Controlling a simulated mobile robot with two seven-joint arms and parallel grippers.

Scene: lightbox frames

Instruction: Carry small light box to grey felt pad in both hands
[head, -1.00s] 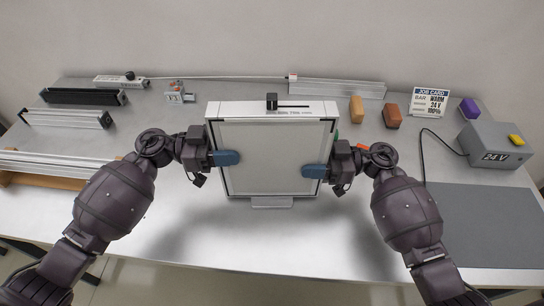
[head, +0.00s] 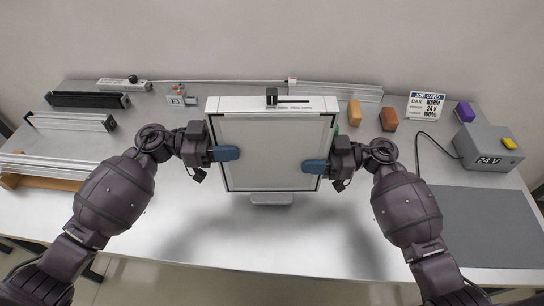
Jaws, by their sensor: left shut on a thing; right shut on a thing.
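The small light box (head: 270,170) is a white-framed box with a pale grey panel and a black knob and slider on its top edge. It is upright and tilted toward me, in the middle of the head view. My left gripper (head: 224,153) is shut on its left side, and my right gripper (head: 315,166) is shut on its right side, each with a blue finger pad over the panel. The box seems held above the table. The grey felt pad (head: 480,228) lies bare at the right front of the table. The box's back and the fingers behind it are hidden.
A grey 24 V power box (head: 488,148) with a yellow switch stands behind the pad, its cable running left. A job card (head: 426,106) and orange, brown and purple blocks stand at the back right. Metal bars (head: 70,121) lie at the left. The front table (head: 300,240) is clear.

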